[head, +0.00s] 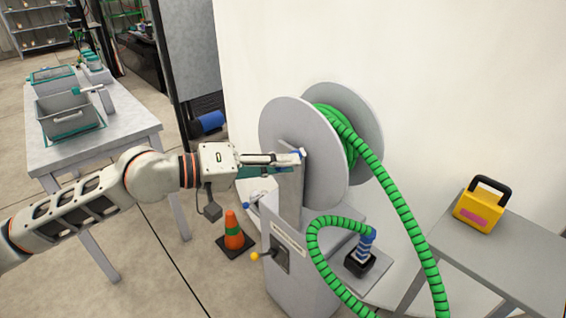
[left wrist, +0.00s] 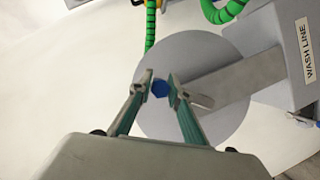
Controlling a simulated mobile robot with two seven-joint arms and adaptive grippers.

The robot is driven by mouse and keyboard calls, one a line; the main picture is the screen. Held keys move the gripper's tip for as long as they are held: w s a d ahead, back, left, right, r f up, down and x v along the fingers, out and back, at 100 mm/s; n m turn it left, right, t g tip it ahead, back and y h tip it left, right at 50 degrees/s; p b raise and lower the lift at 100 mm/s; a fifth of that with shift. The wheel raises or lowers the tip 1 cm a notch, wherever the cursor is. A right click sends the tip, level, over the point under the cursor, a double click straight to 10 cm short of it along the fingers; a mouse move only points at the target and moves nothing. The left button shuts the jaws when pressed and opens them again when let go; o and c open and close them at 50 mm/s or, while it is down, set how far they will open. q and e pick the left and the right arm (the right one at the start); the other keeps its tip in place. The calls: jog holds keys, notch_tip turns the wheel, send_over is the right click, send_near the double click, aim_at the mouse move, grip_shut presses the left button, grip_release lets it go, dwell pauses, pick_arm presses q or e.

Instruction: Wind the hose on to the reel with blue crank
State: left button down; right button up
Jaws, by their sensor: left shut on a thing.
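The reel (head: 283,122) has two grey discs on a grey pedestal beside the wall. The green ribbed hose (head: 396,190) has some turns between the discs, hangs down to the right and loops back to a blue-striped fitting (head: 364,244). My left gripper (head: 292,159) is at the near disc's face, shut on the blue crank (left wrist: 160,88). In the left wrist view its fingers (left wrist: 161,82) lie either side of the blue knob. In the head view the gripper hides most of the crank. My right gripper is not in view.
A yellow box (head: 480,208) with a black handle stands on a grey table (head: 520,250) at the right. An orange cone (head: 233,232) stands on the floor below my left arm. A table (head: 120,130) with a grey bin (head: 68,116) is at the left.

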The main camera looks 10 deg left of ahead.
pick_arm(q)
jog(key=c, duration=1.9)
grip_release()
jog(key=v, duration=1.2)
